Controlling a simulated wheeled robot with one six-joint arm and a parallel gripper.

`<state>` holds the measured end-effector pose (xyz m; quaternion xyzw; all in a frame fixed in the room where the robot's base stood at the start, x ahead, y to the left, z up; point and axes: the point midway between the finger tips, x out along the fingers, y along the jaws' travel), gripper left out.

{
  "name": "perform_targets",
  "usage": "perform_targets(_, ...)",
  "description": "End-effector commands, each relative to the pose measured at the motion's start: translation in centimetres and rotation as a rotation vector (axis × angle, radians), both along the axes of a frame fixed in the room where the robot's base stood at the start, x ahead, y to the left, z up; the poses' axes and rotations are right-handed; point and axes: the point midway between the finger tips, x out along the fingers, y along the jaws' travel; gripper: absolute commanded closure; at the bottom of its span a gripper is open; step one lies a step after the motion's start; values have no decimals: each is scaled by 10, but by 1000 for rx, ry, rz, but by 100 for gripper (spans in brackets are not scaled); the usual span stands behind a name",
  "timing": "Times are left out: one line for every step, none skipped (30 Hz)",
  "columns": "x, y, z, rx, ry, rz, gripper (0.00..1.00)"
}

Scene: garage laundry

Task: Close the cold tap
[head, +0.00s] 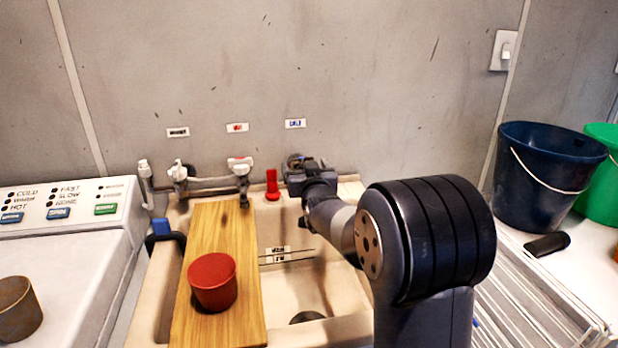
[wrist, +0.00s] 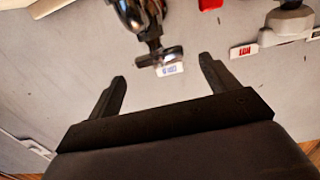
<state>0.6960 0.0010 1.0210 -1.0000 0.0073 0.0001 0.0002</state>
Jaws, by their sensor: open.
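The cold tap is a dark, shiny metal fitting on the wall below a blue COLD label (head: 295,123). In the head view my gripper (head: 309,172) is in front of it and hides most of it. In the wrist view the cold tap (wrist: 138,18) comes in from the top, its flat dark handle (wrist: 160,57) lying crosswise just in front of the COLD label (wrist: 170,69). My gripper (wrist: 162,68) is open. Its two black fingers stand apart on either side of the handle in the picture, and contact is not visible.
The white hot tap (head: 240,168) is to the left, with a red upright object (head: 272,185) between. A wooden board (head: 222,250) bearing a red pot (head: 212,281) spans the beige sink (head: 330,285). A dark blue bucket (head: 545,180) stands far right.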

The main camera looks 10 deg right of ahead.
Motion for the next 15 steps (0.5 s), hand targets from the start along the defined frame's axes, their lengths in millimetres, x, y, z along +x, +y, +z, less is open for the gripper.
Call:
perform_targets(-10,0,0,0,-1,0,18)
perform_targets(-15,0,0,0,-2,0,18)
perform_targets(-21,0,0,0,-2,0,18)
perform_targets(-26,0,0,0,-1,0,18)
perform_targets(-30,1,0,0,-2,0,18)
perform_targets(-34,1,0,0,-1,0,18)
perform_targets(-37,1,0,0,-1,0,18)
perform_targets(-40,1,1,0,-2,0,18)
perform_targets(-43,1,0,0,-1,0,18)
perform_targets(-45,1,0,0,-1,0,18)
perform_targets(-47,1,0,0,-1,0,18)
perform_targets(-48,1,0,0,-2,0,18)
perform_targets(-49,1,1,0,-2,0,18)
perform_targets(-50,1,1,0,-2,0,18)
perform_targets(-50,1,1,0,-2,0,18)
